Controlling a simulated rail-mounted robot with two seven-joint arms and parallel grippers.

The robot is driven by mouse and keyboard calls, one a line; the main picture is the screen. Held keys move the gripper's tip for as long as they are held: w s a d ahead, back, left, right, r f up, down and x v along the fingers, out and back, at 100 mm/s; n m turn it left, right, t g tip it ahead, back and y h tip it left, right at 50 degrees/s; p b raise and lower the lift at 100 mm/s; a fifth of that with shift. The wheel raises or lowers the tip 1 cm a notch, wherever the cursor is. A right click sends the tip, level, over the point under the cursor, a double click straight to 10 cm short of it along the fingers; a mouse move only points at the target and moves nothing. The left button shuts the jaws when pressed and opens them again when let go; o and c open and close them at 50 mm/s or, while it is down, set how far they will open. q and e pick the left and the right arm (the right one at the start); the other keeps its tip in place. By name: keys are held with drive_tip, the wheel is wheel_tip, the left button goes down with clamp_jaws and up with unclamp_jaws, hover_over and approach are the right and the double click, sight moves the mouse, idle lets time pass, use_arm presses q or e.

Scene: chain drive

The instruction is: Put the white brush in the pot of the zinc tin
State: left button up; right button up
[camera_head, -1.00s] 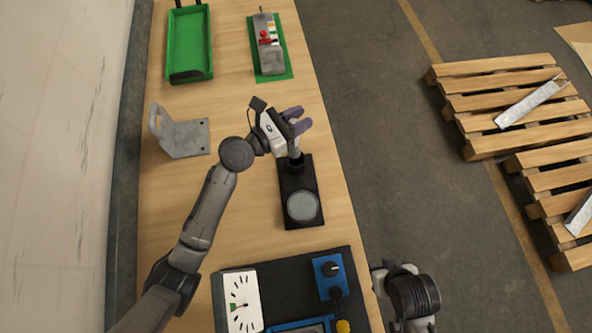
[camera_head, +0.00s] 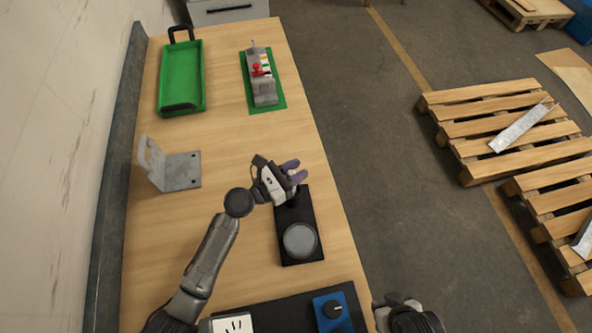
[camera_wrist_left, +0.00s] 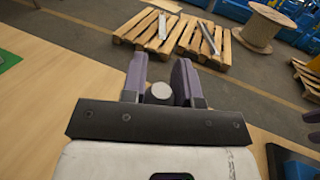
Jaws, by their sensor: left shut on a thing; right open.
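My left gripper (camera_head: 296,170) is shut on a slim piece with a pale round end (camera_wrist_left: 161,90), seen end-on between the purple fingers in the left wrist view; I take it to be the white brush. The hand is over the far end of a black board (camera_head: 283,222). On the board's near end sits a round grey-topped tin (camera_head: 300,240), which I take to be the zinc tin. The dark pot at the far end is hidden under the hand now, so I cannot tell whether the brush is inside it. My right gripper (camera_head: 397,304) is open at the bottom edge, partly out of view.
A grey metal bracket (camera_head: 180,171) stands left of the hand. A green tray (camera_head: 182,75) and a green-based device (camera_head: 263,85) lie at the far end of the wooden table (camera_head: 225,120). A black panel with a blue knob box (camera_head: 333,312) is at the near end.

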use_arm(q)
drive_tip(key=shift+f, duration=0.1)
drive_tip(key=o, duration=0.9)
drive_tip(key=shift+s+a, duration=0.1)
drive_tip(key=shift+a, duration=0.15)
drive_tip(key=v, duration=1.1)
drive_tip(key=shift+s+a, duration=0.2)
drive_tip(key=shift+a, duration=0.05)
